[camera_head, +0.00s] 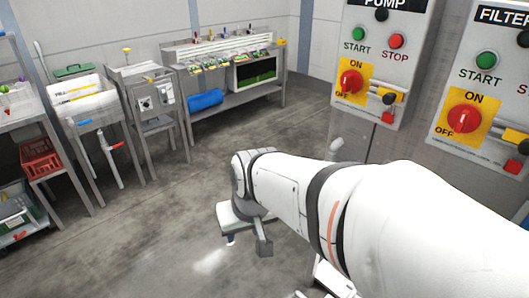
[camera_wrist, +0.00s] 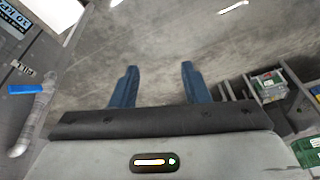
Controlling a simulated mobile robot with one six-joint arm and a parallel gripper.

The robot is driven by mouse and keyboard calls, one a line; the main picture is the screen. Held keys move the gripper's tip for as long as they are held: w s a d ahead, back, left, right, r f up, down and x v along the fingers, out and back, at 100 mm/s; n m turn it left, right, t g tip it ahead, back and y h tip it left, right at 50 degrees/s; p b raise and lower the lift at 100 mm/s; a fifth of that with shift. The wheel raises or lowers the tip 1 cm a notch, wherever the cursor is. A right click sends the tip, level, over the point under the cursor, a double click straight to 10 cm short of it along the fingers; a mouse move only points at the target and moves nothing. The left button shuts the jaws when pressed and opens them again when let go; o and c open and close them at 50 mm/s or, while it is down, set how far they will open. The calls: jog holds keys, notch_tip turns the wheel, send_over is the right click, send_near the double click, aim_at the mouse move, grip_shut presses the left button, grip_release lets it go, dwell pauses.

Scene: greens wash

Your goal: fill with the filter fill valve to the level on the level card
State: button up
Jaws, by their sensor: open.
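My gripper (camera_wrist: 158,72) is open and empty in the wrist view, its two dark blue fingers apart over bare floor. In the head view my gripper (camera_head: 247,243) hangs low at the end of my white arm. A valve with a blue lever (camera_wrist: 27,89) on a grey pipe (camera_wrist: 38,108) stands at the left edge of the wrist view, left of my fingers and apart from them. A small label beside it seems to read "FILL" (camera_wrist: 21,68). I cannot make out the level card or any water level.
Pump panel (camera_head: 381,60) and filter panel (camera_head: 485,85) stand at right in the head view, with red knobs. A white sink (camera_head: 82,100) and steel benches (camera_head: 225,55) line the back. A red crate (camera_head: 40,160) is at left. The middle floor (camera_head: 130,225) is clear.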

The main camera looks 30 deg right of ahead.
jog(key=w+d+f+m+t+h+b, duration=0.1)
jog(key=w+d+f+m+t, duration=0.25)
jog(key=w+m, duration=0.35)
jog(key=w+d+f+m+t+h+b, duration=0.15)
jog(key=w+d+f+m, duration=0.3)
jog(key=w, duration=0.55)
jog(key=s+d+f+m+g+h, duration=0.1)
jog(key=d+m+h, duration=0.3)
jog(key=d, duration=0.5)
jog(key=s+d+f+m+g+h, duration=0.1)
jog(key=s+d+f+m+h, duration=0.2)
jog(key=d+h, duration=0.3)
jog(key=s+d+f+m+g+h, duration=0.1)
jog(key=d+m+h, duration=0.4)
jog(key=d, duration=0.8)
jog(key=shift+s+d+f+m, duration=0.1)
jog(key=shift+s+f+m, duration=0.45)
jog(key=shift+s+f, duration=0.3)
jog(key=shift+w+f, duration=0.1)
